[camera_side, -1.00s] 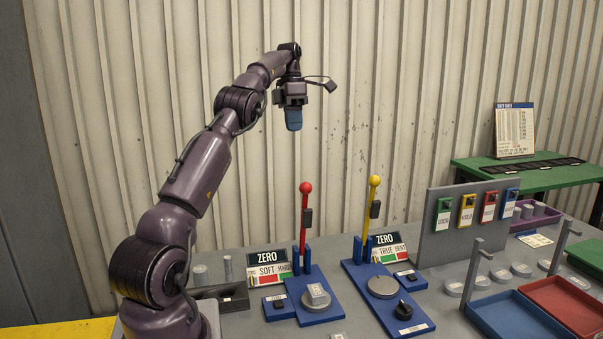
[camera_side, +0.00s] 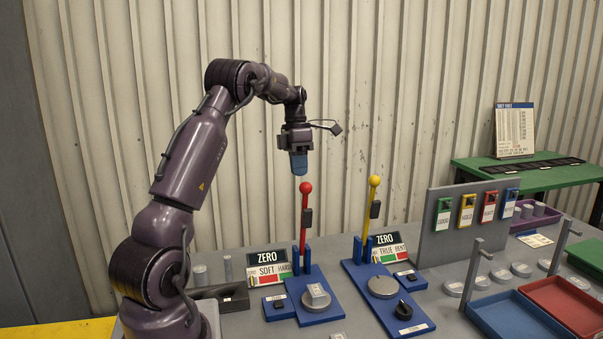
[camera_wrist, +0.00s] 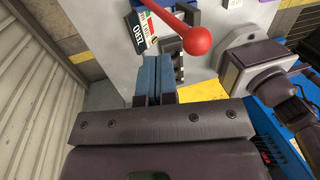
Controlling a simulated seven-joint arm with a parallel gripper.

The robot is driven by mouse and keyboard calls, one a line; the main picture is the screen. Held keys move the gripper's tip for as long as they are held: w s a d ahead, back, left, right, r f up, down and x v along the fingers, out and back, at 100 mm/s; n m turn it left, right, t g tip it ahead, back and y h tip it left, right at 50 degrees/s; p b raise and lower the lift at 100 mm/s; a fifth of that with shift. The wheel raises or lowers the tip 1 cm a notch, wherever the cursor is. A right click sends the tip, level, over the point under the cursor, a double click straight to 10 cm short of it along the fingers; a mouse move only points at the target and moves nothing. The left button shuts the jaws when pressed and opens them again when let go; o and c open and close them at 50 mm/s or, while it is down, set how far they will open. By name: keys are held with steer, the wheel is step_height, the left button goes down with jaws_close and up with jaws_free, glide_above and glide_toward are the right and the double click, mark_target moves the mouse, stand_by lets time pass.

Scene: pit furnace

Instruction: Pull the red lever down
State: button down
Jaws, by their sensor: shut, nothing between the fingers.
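The red lever (camera_side: 304,216) stands upright on a blue base, with a red ball knob on top, in the side view. My gripper (camera_side: 299,170) points down just above the red knob, with a small gap visible between them. Its blue fingers are shut with nothing between them. In the wrist view the red lever (camera_wrist: 188,38) shows its ball large and close, to the right of and beyond my gripper's blue fingertips (camera_wrist: 154,65). Whether the fingers are in front of or behind the ball is hard to tell.
A yellow-knobbed lever (camera_side: 370,215) stands to the right on its own blue base. Signs reading ZERO (camera_side: 265,257) stand behind the levers. A grey panel with coloured tags (camera_side: 440,240) is further right, beside blue (camera_side: 520,318) and red trays.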

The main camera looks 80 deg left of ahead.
mark_target(309, 184)
steer(key=shift+d+f, duration=0.2)
steer(key=shift+d, duration=0.3)
steer(key=shift+d+f, duration=0.2)
steer(key=shift+d, duration=0.3)
steer(key=shift+d, duration=0.1)
steer(key=d+y, duration=0.1)
steer(key=d, duration=0.1)
steer(key=d+y, duration=0.1)
steer(key=d, duration=0.1)
steer(key=d+y, duration=0.1)
steer(key=shift+d+f, duration=0.35)
steer(key=shift+d, duration=0.05)
steer(key=d+f, duration=0.5)
steer(key=f, duration=0.1)
steer(key=d+f, duration=0.5)
steer(key=f, duration=0.2)
steer(key=d+f, duration=0.6)
steer(key=f, duration=0.1)
steer(key=shift+f, duration=0.9)
